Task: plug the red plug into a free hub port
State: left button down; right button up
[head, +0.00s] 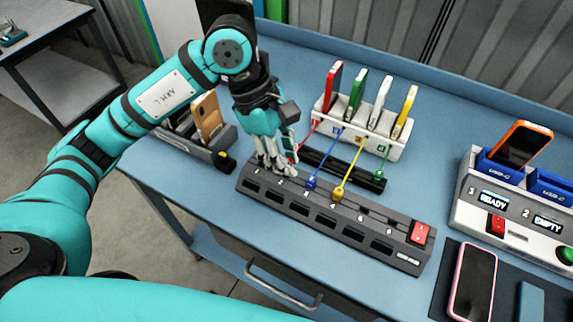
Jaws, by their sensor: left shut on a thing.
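The dark grey hub (325,231) lies across the table with a row of numbered ports and a red switch (422,233) at its right end. A blue plug (311,189) and a yellow plug (339,193) sit at middle ports of the hub. My left gripper (276,168) points down over the hub's left end, by the low-numbered ports. It is shut on the red plug, whose red cable (309,133) runs to the fingers. The fingers hide the plug, so I cannot tell whether it touches a port. My right gripper is out of view.
Behind the hub, a black rack (325,166) has a green plug (381,178) at its right end. A white stand (372,136) holds several coloured upright devices. A charging station (470,214) and a pink-edged phone (473,285) are at the right. A phone holder (219,157) stands left.

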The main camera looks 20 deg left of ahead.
pick_arm(q)
jog(key=shift+w+a+b, duration=0.3)
jog(key=shift+w+a, duration=0.05)
jog(key=shift+w, duration=0.4)
jog(key=shift+w+a+b, duration=0.25)
jog(key=shift+w+a, duration=0.05)
jog(key=shift+w, duration=0.4)
jog(key=shift+b, duration=0.35)
jog(key=shift+f+b, duration=2.5)
jog(key=shift+b, duration=0.1)
jog(key=shift+f+b, duration=0.75)
jog(key=c, duration=1.2)
grip_release()
